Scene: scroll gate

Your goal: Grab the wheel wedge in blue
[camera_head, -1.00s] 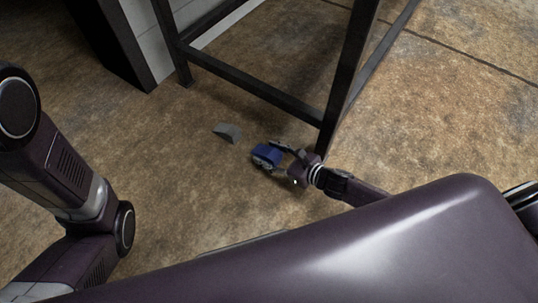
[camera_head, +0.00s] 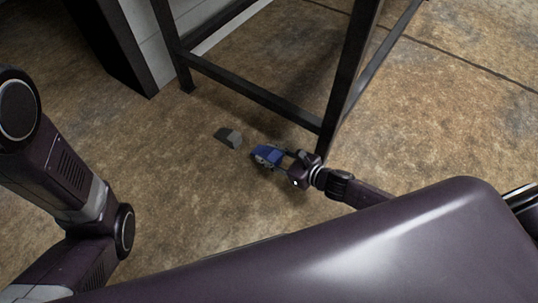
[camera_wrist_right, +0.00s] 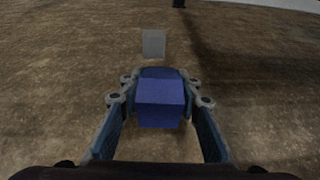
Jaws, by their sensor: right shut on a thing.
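The blue wheel wedge (camera_head: 267,153) is low over the floor near the leg of a dark metal frame. My right gripper (camera_head: 272,157) is shut on it, with a finger on each side. In the right wrist view the blue wedge (camera_wrist_right: 160,100) sits between the two fingers of my right gripper (camera_wrist_right: 160,92). I cannot tell whether the wedge still touches the floor. My left arm shows at the left of the head view, but its gripper is out of view.
A grey wedge (camera_head: 229,137) lies on the floor just left of the blue one; it also shows ahead in the right wrist view (camera_wrist_right: 153,43). The dark metal frame (camera_head: 255,92) stands close behind. The brown floor (camera_head: 190,190) to the left is clear.

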